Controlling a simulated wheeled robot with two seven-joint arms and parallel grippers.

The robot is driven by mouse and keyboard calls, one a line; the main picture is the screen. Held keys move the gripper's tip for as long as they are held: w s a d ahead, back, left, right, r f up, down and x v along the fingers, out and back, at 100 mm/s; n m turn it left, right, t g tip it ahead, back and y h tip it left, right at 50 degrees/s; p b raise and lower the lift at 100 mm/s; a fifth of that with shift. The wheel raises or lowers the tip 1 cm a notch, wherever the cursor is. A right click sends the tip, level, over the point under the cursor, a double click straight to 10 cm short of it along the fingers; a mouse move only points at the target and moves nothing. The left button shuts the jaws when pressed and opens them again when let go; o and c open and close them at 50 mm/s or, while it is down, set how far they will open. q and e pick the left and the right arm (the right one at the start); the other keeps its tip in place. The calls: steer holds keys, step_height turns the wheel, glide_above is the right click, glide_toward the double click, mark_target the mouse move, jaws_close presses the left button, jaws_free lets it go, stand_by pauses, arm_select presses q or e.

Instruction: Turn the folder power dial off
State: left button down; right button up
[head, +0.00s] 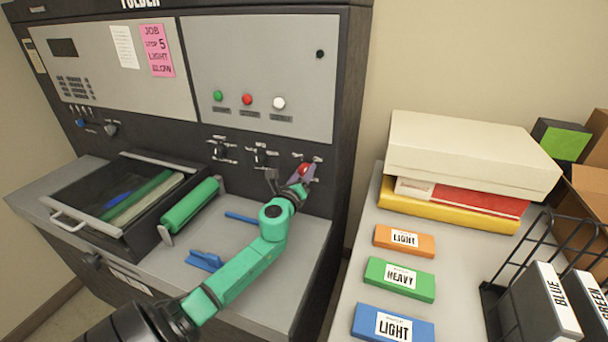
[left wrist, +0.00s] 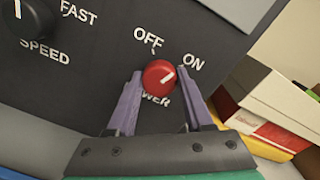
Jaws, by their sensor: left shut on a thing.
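The folder (head: 270,60) is a dark machine with grey panels. Its power dial (head: 304,168) is a red round knob low on the front at the right. In the left wrist view the red dial (left wrist: 159,78) has OFF printed at its upper left and ON at its upper right. Its white mark points up and right, nearer to ON. My left gripper (head: 303,174) is shut on the dial; its purple fingers (left wrist: 160,97) stand on either side of it. Part of the POWER label is hidden by the dial and a finger. My right gripper is not in view.
A dark speed dial (left wrist: 28,18) is left of the power dial. Green, red and white buttons (head: 248,100) sit above. A side table on the right holds a cream box (head: 470,150), labelled blocks (head: 400,278) and a wire rack (head: 495,290).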

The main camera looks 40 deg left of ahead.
arm_select(q)
steer(key=n, duration=1)
steer(key=shift+n, duration=0.3)
steer(key=shift+f+n+h, duration=0.1)
steer(key=shift+n+h, duration=0.2)
steer(key=shift+n, duration=0.8)
steer(key=shift+c, duration=1.5)
jaws_free()
steer(key=shift+s+a, duration=0.1)
